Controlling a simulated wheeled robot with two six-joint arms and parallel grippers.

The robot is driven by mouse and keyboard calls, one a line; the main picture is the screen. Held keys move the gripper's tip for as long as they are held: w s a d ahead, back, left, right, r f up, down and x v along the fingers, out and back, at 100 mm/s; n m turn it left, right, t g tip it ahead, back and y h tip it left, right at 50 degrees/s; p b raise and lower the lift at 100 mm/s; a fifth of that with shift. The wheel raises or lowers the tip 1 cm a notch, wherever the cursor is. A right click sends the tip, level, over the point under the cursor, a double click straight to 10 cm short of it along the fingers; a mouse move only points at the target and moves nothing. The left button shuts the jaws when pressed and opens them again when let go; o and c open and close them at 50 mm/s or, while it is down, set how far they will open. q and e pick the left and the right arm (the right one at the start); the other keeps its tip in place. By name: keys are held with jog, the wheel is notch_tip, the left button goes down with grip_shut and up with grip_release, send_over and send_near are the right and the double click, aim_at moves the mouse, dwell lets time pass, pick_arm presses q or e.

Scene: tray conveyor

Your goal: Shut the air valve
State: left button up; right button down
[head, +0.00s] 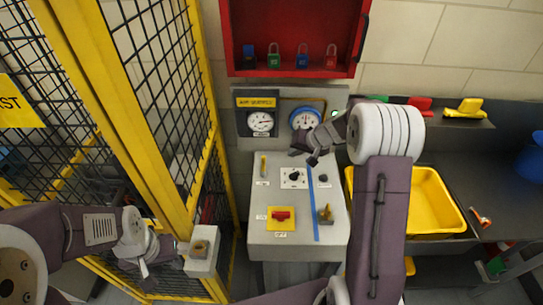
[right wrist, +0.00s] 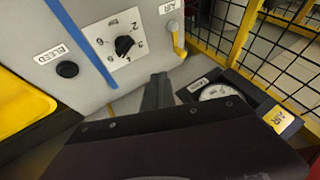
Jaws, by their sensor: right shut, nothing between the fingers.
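The air valve is a small yellow lever (head: 263,165) on the upper left of the grey control panel (head: 257,215). It points up and down the panel in the head view. The lever also shows near the top of the right wrist view (right wrist: 179,42), beside an "AIR" label. My right gripper (head: 312,159) is over the panel's upper edge, right of the lever and apart from it. Its fingers (right wrist: 158,88) are shut and empty. My left gripper (head: 143,266) hangs by the yellow cage at lower left; its jaws are too small to read.
The yellow cage (head: 177,205) borders the left, a yellow tray (head: 437,200) the right.

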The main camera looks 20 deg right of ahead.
aim_at(263, 166)
jog(key=p+x, duration=0.1)
jog(key=x, duration=0.8)
jog(key=shift+a+p, duration=0.1)
jog(key=shift+p, duration=0.2)
jog(key=shift+w+a+r+p, duration=0.1)
jog(key=shift+w+a+p, duration=0.2)
jog(key=shift+a+p, duration=0.25)
jog(key=shift+w+a+r+p, duration=0.1)
jog(key=shift+w+a+p, duration=0.25)
jog(key=shift+a, duration=0.3)
jog(key=shift+w+a+f, duration=0.15)
jog(key=shift+a, duration=0.45)
jog(key=shift+d, duration=0.1)
